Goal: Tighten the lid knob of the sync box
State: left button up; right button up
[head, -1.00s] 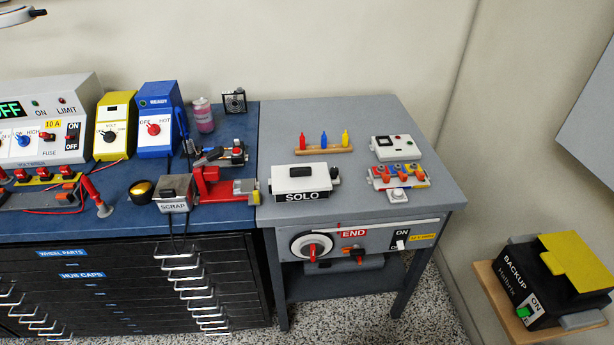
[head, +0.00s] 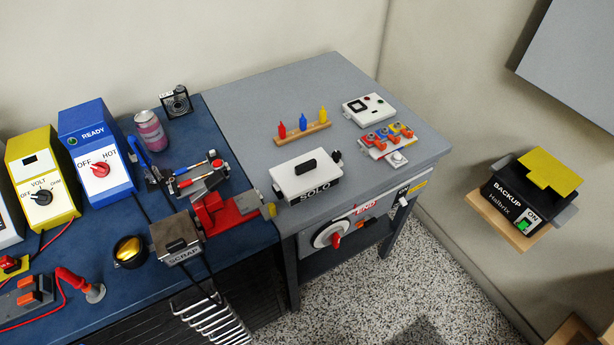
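No box in the head view carries a readable "sync" label, so I cannot tell for sure which one is the sync box. A white box marked SOLO (head: 305,175) sits on the grey table, with a black grip on its lid (head: 306,166) and a dark knob (head: 336,157) at its right end. A black box marked BACKUP (head: 508,206) with a yellow top sits on a wooden shelf at the right. Whether either knob or lid is loose cannot be seen. Neither of my grippers is in view.
The grey table (head: 270,95) also holds a rack of small coloured bottles (head: 303,130), a white device (head: 369,110) and a small tray of parts (head: 385,140). The blue bench (head: 120,225) at left is crowded. Speckled floor (head: 400,290) is open at right.

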aim_at(336, 155)
jog(key=k, duration=0.6)
jog(key=l+z, duration=0.3)
jog(key=l, duration=0.15)
jog(key=i+l+z, duration=0.1)
jog(key=l+z, duration=0.25)
jog(key=l, duration=0.1)
